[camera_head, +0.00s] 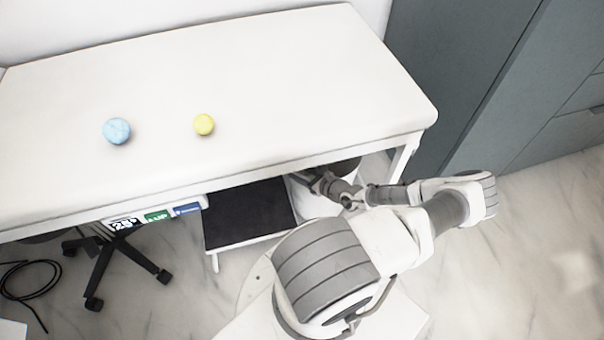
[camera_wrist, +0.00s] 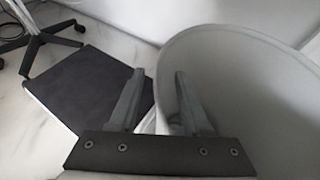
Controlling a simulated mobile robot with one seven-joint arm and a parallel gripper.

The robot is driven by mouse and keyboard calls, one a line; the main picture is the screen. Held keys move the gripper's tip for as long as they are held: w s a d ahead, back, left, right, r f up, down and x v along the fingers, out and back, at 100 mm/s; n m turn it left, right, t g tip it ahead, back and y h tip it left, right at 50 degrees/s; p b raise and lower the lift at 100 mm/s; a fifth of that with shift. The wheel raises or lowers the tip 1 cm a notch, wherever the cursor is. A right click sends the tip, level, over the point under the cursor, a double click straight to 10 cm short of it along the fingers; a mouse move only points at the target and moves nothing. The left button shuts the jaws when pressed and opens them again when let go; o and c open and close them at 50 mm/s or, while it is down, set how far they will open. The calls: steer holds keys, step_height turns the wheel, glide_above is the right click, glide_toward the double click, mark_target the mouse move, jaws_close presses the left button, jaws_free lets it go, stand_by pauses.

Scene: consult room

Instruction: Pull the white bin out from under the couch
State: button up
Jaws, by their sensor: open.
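The white bin (camera_head: 312,206) stands on the floor under the right end of the couch (camera_head: 300,75), beside the black-topped step. My arm partly covers it in the head view. In the wrist view the bin (camera_wrist: 250,75) fills the right side, with its round rim and grey inside showing. My gripper (camera_wrist: 158,90) is open at the bin's near-left rim. Its left finger is outside the bin and its right finger overlaps the inside, so the rim runs between them. Contact cannot be told. In the head view the gripper (camera_head: 308,178) is small, under the couch edge.
A low step with a black top (camera_head: 248,215) stands left of the bin. A wheeled chair base (camera_head: 108,262) and a black cable (camera_head: 25,285) are farther left. A couch leg (camera_head: 402,160) and grey cabinets (camera_head: 480,70) are at right. Blue and yellow balls lie on the couch.

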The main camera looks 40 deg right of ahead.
jaws_close()
steer(key=shift+s+f, duration=0.1)
stand_by(1.2)
